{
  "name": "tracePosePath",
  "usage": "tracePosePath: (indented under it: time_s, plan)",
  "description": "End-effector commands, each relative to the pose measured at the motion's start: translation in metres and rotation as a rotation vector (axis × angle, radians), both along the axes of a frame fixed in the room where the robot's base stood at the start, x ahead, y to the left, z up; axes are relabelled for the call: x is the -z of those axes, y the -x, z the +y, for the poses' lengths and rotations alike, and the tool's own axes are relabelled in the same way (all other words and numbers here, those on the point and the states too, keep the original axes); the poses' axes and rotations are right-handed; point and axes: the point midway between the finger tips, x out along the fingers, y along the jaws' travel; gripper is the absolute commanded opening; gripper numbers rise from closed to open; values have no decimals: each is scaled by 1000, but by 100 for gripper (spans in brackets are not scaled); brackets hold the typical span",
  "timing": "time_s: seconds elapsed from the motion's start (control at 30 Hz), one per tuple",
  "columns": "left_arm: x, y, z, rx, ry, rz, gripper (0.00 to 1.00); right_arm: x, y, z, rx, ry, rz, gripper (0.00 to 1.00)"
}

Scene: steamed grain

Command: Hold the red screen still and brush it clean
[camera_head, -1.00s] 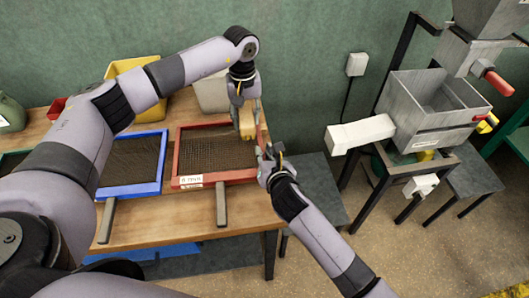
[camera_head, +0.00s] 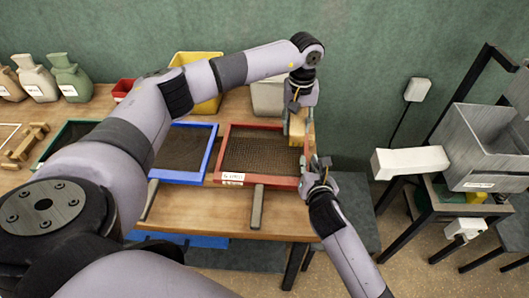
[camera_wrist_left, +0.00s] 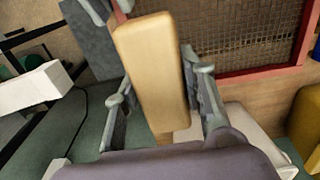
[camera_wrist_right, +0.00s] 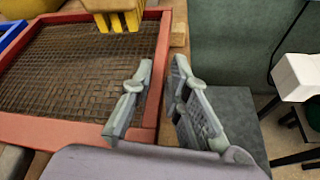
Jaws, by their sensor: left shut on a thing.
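The red screen (camera_head: 262,182) is a red-framed mesh tray lying flat on the wooden table; it also shows in the right wrist view (camera_wrist_right: 60,134). My left gripper (camera_head: 298,105) is shut on the brush (camera_head: 297,128), a pale wooden block. In the right wrist view the yellow bristles (camera_wrist_right: 115,18) are over the mesh near its far right corner; I cannot tell whether they touch. The block fills the space between the fingers in the left wrist view (camera_wrist_left: 152,70). My right gripper (camera_wrist_right: 163,72) is open, its fingers on either side of the screen's right rail.
A blue-framed screen (camera_head: 178,178) lies left of the red one. Yellow (camera_head: 205,95) and pale (camera_head: 268,98) bins stand behind. A grey metal machine (camera_head: 482,150) with a white chute (camera_head: 410,161) stands right, beyond the table edge.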

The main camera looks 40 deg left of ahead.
Motion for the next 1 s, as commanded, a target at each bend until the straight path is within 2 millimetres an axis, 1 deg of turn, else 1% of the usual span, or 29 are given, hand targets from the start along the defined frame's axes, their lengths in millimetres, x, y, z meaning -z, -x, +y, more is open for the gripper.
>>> tracePosePath:
  time_s: [0.03,0.3,0.33,0.6,0.73,0.87,1.0]
  plan:
    - [0,0,0,0,0,0,0,-1,0,0,0,-1,-2,20]
    - [0,0,0,0,1,-1,0,0,0,0,0,1,-1,38]
    - [0,0,0,0,1,-1,0,0,0,0,0,1,-1,39]
    - [0,0,0,0,1,-1,0,0,0,0,-1,1,0,39]
    - [0,0,0,0,1,-1,0,-2,5,-4,-1,1,-1,39]
    - [0,0,0,0,1,-1,0,-7,17,-13,-1,2,0,39]
    - [0,0,0,0,1,-1,0,-17,36,-28,-2,1,-1,39]
